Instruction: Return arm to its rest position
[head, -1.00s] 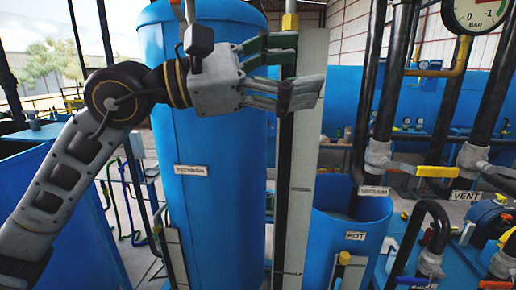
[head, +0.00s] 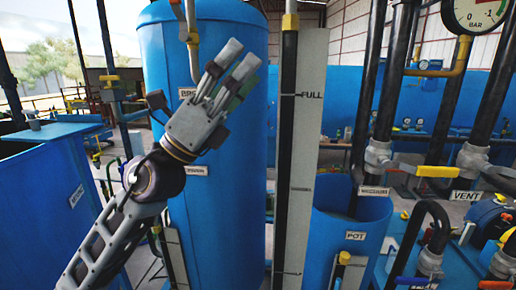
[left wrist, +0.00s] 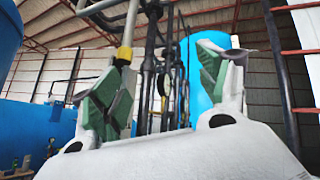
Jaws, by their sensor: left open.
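My left arm (head: 115,235) rises from the lower left in the head view. My left gripper (head: 236,72) points up and to the right in front of the tall blue tank (head: 235,200). Its fingers are spread and hold nothing. In the left wrist view the two fingers with green pads (left wrist: 160,90) stand wide apart, with pipes and a blue tank behind them. My right gripper is not in view.
A level gauge board marked FULL (head: 312,140) stands right of the tank. A blue pot (head: 345,230), black pipes with a yellow-handled valve (head: 436,171) and a pressure gauge (head: 478,14) are at the right. A blue tank wall (head: 40,200) is at the left.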

